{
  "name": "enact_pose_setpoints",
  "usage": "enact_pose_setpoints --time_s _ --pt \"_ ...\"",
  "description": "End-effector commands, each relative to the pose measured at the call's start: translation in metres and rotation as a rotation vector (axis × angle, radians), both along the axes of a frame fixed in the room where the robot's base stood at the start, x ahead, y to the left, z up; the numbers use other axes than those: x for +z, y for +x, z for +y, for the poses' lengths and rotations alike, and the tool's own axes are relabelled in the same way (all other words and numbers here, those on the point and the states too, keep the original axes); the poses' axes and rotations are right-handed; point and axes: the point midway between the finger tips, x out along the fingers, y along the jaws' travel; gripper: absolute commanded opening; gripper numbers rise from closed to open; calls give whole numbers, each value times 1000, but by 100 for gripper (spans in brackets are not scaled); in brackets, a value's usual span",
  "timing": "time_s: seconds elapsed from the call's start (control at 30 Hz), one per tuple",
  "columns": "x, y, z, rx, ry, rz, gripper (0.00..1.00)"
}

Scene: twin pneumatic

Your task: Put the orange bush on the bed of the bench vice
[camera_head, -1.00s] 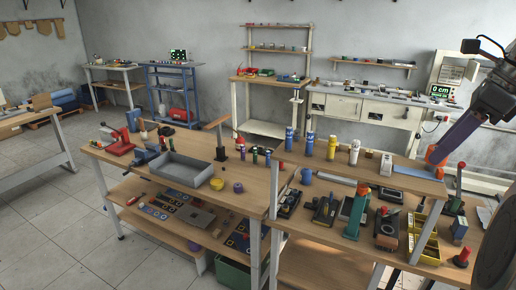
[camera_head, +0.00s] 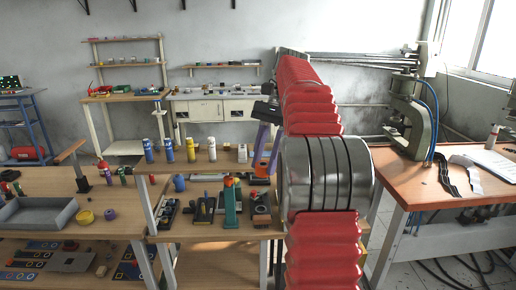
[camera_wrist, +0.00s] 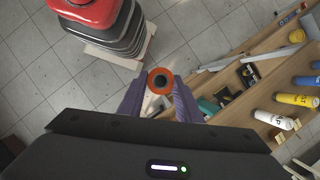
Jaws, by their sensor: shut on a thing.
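My gripper (camera_head: 266,160) hangs near the middle of the head view, partly behind my red ribbed arm. Its purple fingers point down and are shut on the orange bush (camera_head: 261,168). In the wrist view the orange bush (camera_wrist: 160,81) is a ring with a dark centre, held between the tips of my gripper (camera_wrist: 160,88). It appears clear of the bench in the wrist view, with floor behind it. I cannot make out the bench vice for certain now; the left bench is cut off by the head view's left edge.
A grey tray (camera_head: 38,214) and a yellow roll (camera_head: 86,217) are on the left bench. Bottles and cans, including a yellow one (camera_head: 190,150), stand behind a green press (camera_head: 231,204). An orange-topped bench (camera_head: 450,195) with a clamp frame is at right. Tiled floor shows between benches.

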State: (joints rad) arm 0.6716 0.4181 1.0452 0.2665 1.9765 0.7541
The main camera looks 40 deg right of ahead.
Motion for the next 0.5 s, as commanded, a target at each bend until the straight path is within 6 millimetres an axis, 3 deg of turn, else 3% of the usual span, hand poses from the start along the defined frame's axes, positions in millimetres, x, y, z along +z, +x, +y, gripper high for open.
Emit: enact_pose_setpoints --time_s 0.27,0.5 --pt "-71 53 51 487 3 4 0" --pt "-131 89 112 839 4 3 0"
